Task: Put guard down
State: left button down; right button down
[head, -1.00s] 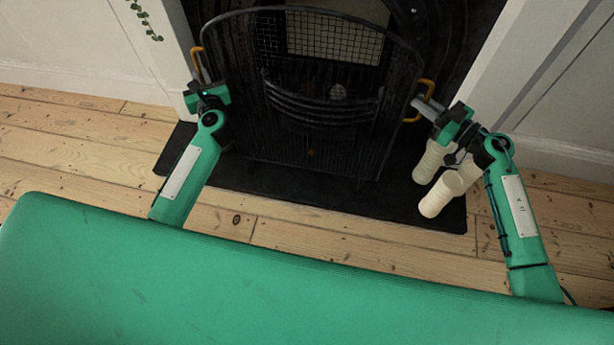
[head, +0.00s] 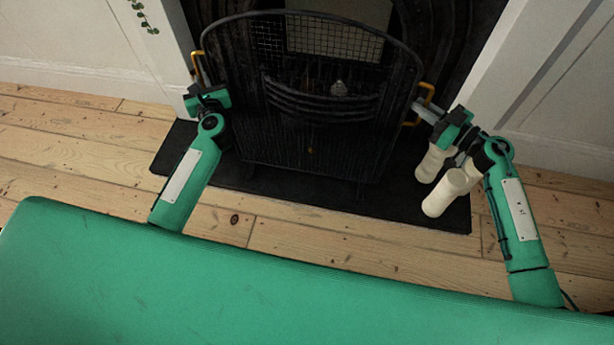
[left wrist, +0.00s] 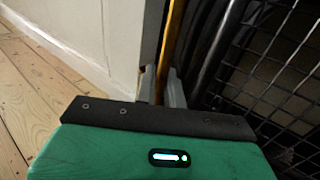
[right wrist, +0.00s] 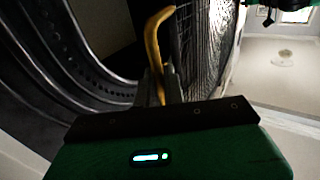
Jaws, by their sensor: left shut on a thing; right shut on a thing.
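The fireguard (head: 310,145) is a black mesh screen with an arched top and a brass handle at each side. It stands roughly upright in front of the fireplace, over the dark hearth. I cannot tell whether its feet touch the hearth. My left gripper (head: 196,84) is shut on the left brass handle (head: 197,62), which also shows between the fingers in the left wrist view (left wrist: 171,45). My right gripper (head: 417,109) is shut on the right brass handle (head: 427,92), which also shows in the right wrist view (right wrist: 152,40).
The dark hearth (head: 290,195) lies on bare floorboards (head: 80,150). Cream cylinders, apparently candles (head: 445,191), are on the hearth's right end, close to my right arm. White surround panels flank the fireplace (head: 455,40). A leafy sprig (head: 146,20) hangs at upper left.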

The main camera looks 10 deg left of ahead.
pick_arm(q)
jog(key=shift+f+b, duration=0.5)
pick_arm(e)
jog(key=shift+f, duration=0.5)
pick_arm(q)
jog(key=c, duration=1.5)
grip_release()
pick_arm(e)
jog(key=c, duration=1.5)
grip_release()
pick_arm(q)
jog(key=v, duration=1.2)
pick_arm(e)
jog(key=v, duration=1.2)
pick_arm(q)
jog(key=shift+r, duration=0.1)
